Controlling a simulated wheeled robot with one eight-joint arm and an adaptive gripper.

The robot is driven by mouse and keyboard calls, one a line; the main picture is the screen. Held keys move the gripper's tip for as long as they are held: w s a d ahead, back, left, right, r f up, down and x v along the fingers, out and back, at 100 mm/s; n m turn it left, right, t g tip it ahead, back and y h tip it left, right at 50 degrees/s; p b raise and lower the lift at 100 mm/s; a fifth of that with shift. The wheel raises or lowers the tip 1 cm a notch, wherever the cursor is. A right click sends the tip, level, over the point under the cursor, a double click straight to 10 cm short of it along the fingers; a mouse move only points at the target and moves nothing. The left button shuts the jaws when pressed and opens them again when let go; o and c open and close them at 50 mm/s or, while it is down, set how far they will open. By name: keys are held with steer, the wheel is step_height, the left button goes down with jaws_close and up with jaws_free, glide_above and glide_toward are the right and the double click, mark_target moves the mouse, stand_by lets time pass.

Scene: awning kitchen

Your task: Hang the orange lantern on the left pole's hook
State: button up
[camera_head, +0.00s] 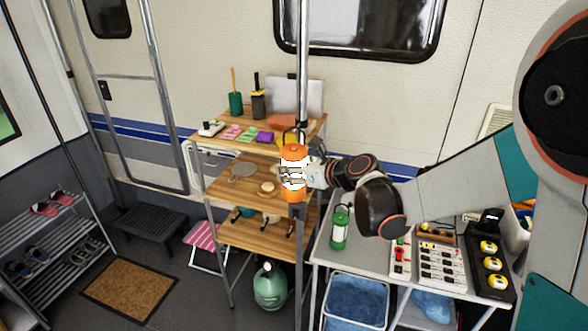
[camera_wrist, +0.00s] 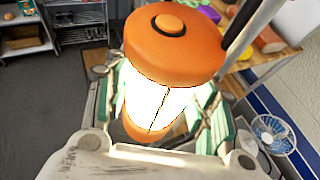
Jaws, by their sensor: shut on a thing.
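The orange lantern (camera_head: 293,153) is upright in the head view, its middle glowing white. My gripper (camera_head: 291,177) is shut on it around its glowing middle. In the wrist view the lantern's orange cap (camera_wrist: 175,45) is near, with my gripper's fingers (camera_wrist: 160,105) on both sides. A vertical grey pole (camera_head: 302,60) runs behind and beside the lantern in the head view. A dark pole (camera_wrist: 240,25) shows just right of the lantern in the wrist view. I cannot make out a hook or tell whether the lantern touches the pole.
A wooden shelf unit (camera_head: 225,186) with kitchen items stands behind the lantern. A grey table (camera_head: 375,262) at right holds a green lantern (camera_head: 339,230), power strips (camera_head: 440,262) and a black tray (camera_head: 500,284). A green gas bottle (camera_head: 270,287) stands below. Floor is open around the brown mat (camera_head: 130,288).

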steer(key=o, duration=1.5)
steer(key=v, duration=1.1)
steer(key=s+d+f+n+g+h+b, duration=0.1)
steer(key=s+d+f+n+h+b, duration=0.2)
steer(key=s+n, duration=0.5)
steer(key=s+d+f+n+g+h+b, duration=0.1)
steer(key=s+d+f+n+h+b, duration=0.2)
steer(key=s+f+n+b, duration=0.4)
steer(key=s+d+f+n+g+h+b, duration=0.1)
steer(key=s+d+f+n+h+b, duration=0.1)
steer(key=s+d+f+n+b, duration=0.3)
steer(key=shift+s+d+f+n+h+b, duration=0.15)
steer(key=shift+s+f+n, duration=0.65)
steer(key=shift+n, duration=0.55)
steer(key=shift+s+d+f+n+h+b, duration=0.15)
steer(key=shift+s+f+n, duration=0.5)
steer(key=shift+s+n, duration=0.55)
steer(key=shift+s+f+n+h+b, duration=0.15)
steer(key=shift+s+f+n, duration=0.6)
steer(key=shift+n, duration=0.7)
